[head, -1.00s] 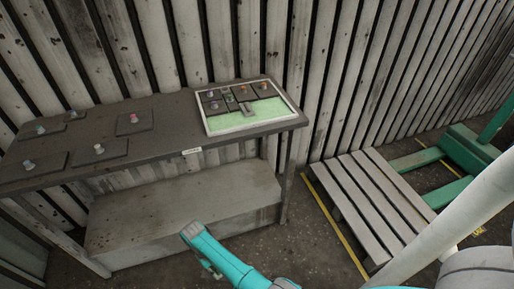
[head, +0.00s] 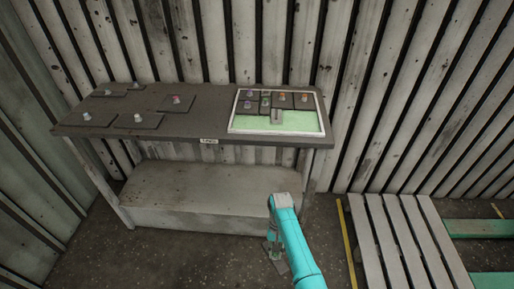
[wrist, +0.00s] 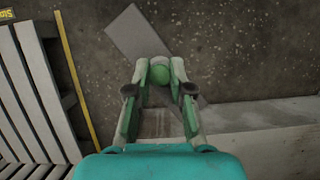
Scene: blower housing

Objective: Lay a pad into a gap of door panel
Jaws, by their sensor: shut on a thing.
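The door panel (head: 324,120) is a pale-framed tray with a green floor on the right part of the table. Dark pads with coloured knobs fill its back part. Bare green floor (head: 302,121) shows as a gap along its front, with a small grey piece (head: 277,117) reaching into it. My gripper (wrist: 160,72) is shut on the green knob of a long grey pad (wrist: 134,32). In the head view, my gripper (head: 274,246) and the pad (head: 281,267) are low in front of the table, apart from the panel. My arm hides part of them.
A slatted pallet (head: 395,240) and a yellow floor line (head: 350,235) are at the right. A plank wall stands behind.

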